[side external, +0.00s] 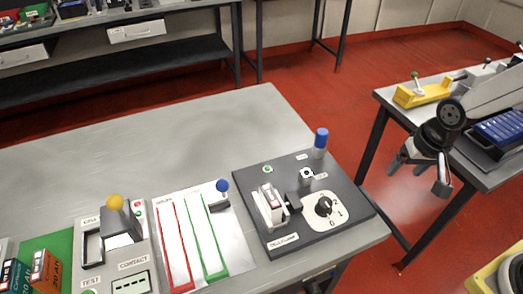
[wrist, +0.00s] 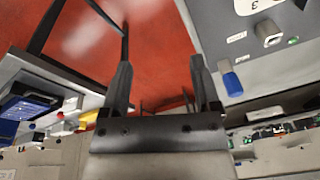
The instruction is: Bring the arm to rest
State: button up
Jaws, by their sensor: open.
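My gripper (side external: 419,177) hangs in the air at the right, beyond the right edge of the grey workbench (side external: 180,125). Its two fingers are apart with nothing between them. In the wrist view the open fingers (wrist: 161,65) point over red floor, and the gap is empty.
On the bench stand a dark panel (side external: 350,209) with a rotary knob (side external: 323,206) and a blue-topped post (side external: 320,142), a white sheet with red and green outlines (side external: 192,235), and a tester (side external: 120,245). A side table at right holds a yellow fixture (side external: 423,92) and blue tray (side external: 500,128).

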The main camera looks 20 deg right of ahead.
jog(key=n, duration=0.1)
jog(key=s+d+n, duration=0.2)
jog(key=n, duration=0.1)
jog(key=shift+d+r, duration=0.2)
jog(key=shift+r, duration=0.05)
